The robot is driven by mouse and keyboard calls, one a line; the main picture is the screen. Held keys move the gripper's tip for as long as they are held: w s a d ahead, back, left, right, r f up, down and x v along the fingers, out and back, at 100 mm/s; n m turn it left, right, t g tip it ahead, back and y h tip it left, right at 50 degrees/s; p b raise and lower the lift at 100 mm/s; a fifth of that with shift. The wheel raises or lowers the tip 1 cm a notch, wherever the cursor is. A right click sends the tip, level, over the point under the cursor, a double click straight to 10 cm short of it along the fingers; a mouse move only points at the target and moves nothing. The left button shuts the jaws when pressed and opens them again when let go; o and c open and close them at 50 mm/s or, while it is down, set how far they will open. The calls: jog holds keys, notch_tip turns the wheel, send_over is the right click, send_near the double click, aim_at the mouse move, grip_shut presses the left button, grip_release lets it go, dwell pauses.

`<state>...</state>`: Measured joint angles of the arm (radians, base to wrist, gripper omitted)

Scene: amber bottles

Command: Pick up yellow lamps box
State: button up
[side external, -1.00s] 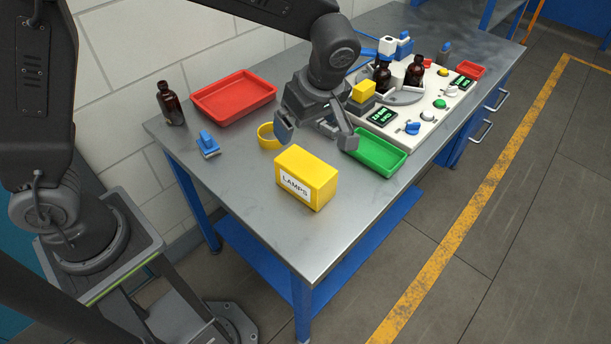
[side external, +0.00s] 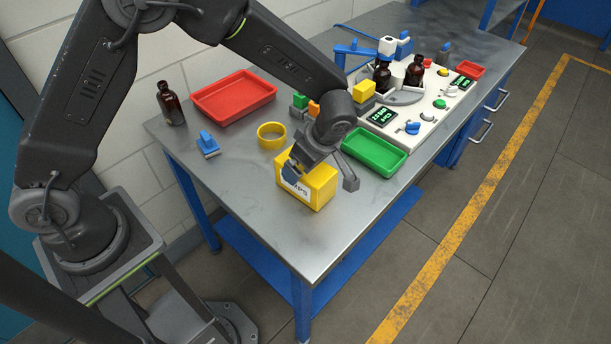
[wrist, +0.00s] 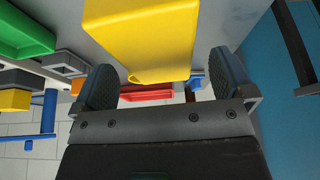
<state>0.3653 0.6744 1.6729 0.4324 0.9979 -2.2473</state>
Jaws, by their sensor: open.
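The yellow lamps box (side external: 318,188) stands on the metal table near its front edge, its white label partly hidden by a finger. My gripper (side external: 322,178) is open and low over the box, with one finger in front of the label side and the other to the right of the box. In the wrist view the yellow box (wrist: 140,38) lies ahead, between the lines of the two open fingers (wrist: 165,78). I cannot tell whether either finger touches it.
A green tray (side external: 375,160) is right of the box, and a yellow ring (side external: 271,143) is behind it. A red tray (side external: 234,97), a blue object (side external: 208,146) and an amber bottle (side external: 170,107) are farther left. The table front (side external: 318,245) is clear.

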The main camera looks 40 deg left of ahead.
jog(key=shift+x, duration=2.25)
jog(key=shift+w+d+f, duration=0.1)
jog(key=shift+w+f, duration=0.05)
jog(key=shift+c, duration=0.3)
jog(key=c, duration=1)
